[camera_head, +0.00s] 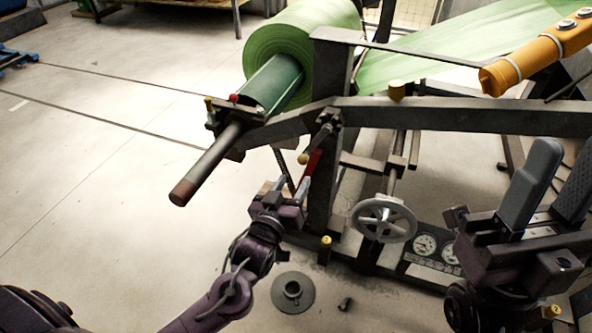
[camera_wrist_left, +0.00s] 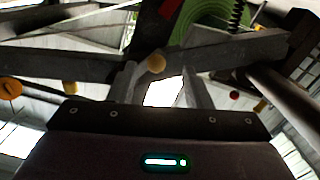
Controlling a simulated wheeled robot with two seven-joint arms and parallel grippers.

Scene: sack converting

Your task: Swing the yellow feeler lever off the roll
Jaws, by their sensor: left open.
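A short dark lever with a yellow ball knob (camera_head: 303,158) hangs from the frame beam below the green roll (camera_head: 285,45). It is the likeliest feeler lever, though other yellow knobs show. My left gripper (camera_head: 292,187) is open and empty just below this knob. In the left wrist view, the yellow knob (camera_wrist_left: 156,63) appears beyond the two fingertips (camera_wrist_left: 160,80), in line with the gap; I cannot tell the distance exactly. The green roll also shows there at the top. My right gripper (camera_head: 553,188) is open and empty at the right edge, far from the lever.
The roll's core shaft (camera_head: 208,165) sticks out toward the left. A grey handwheel (camera_head: 383,219) and gauges (camera_head: 427,244) sit right of my left gripper. An orange-yellow cylinder (camera_head: 535,58) is at upper right. A round base (camera_head: 293,292) lies on the floor.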

